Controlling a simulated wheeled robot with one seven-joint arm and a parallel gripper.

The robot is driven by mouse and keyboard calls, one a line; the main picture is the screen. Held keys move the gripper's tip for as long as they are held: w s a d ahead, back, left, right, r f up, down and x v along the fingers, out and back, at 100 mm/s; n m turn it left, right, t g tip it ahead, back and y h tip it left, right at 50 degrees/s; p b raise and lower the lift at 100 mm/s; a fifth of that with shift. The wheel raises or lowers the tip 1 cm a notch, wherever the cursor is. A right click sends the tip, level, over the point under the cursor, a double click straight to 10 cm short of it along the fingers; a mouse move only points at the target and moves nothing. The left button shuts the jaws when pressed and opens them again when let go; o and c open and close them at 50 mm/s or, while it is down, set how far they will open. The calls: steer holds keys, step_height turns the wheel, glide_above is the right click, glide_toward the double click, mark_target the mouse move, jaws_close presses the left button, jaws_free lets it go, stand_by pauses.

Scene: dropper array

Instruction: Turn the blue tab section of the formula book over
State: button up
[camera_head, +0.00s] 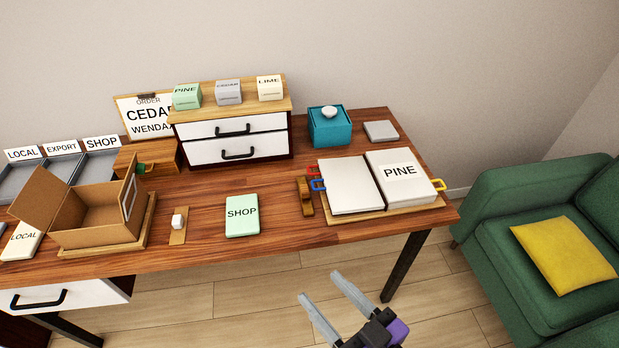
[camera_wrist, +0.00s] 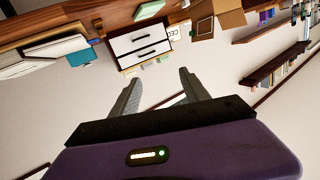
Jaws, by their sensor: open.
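The formula book (camera_head: 349,186) lies open on a wooden board at the right end of the table. Its left page is blank white and its right page (camera_head: 401,176) reads PINE. A blue tab (camera_head: 318,185) and a red tab stick out from the left side, and a yellow tab (camera_head: 439,185) from the right side. In the wrist view the book (camera_wrist: 42,55) shows at the upper left. My gripper (camera_head: 325,293) is open and empty, in front of the table edge and apart from the book.
A wooden stand (camera_head: 305,196) is just left of the book. A teal box (camera_head: 329,127) and grey block (camera_head: 381,131) are behind it. A green SHOP box (camera_head: 242,215), open carton (camera_head: 95,235) and drawer unit (camera_head: 235,140) stand further left. A green sofa (camera_head: 500,240) is at the right.

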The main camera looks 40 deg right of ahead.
steer(key=w+d+n+g+y, duration=0.1)
steer(key=w+d+n+y, duration=0.15)
steer(key=w, duration=1.65)
steer(key=w+d+n+g+y, duration=0.1)
steer(key=w+d+n+g, duration=0.2)
steer(key=w, duration=1.5)
steer(key=w+d+f+n+g, duration=0.1)
steer(key=w+d+n+g, duration=0.2)
steer(key=d, duration=0.4)
steer(key=n+g+h, duration=0.2)
steer(key=n+g, duration=0.3)
steer(key=g, duration=0.5)
glide_above(313, 185)
step_height(313, 185, down, 3)
steer(key=shift+r+y, duration=0.2)
steer(key=shift+y, duration=0.05)
steer(key=shift+f, duration=0.35)
steer(key=shift+f+p, duration=0.35)
steer(key=shift+f, duration=3.1)
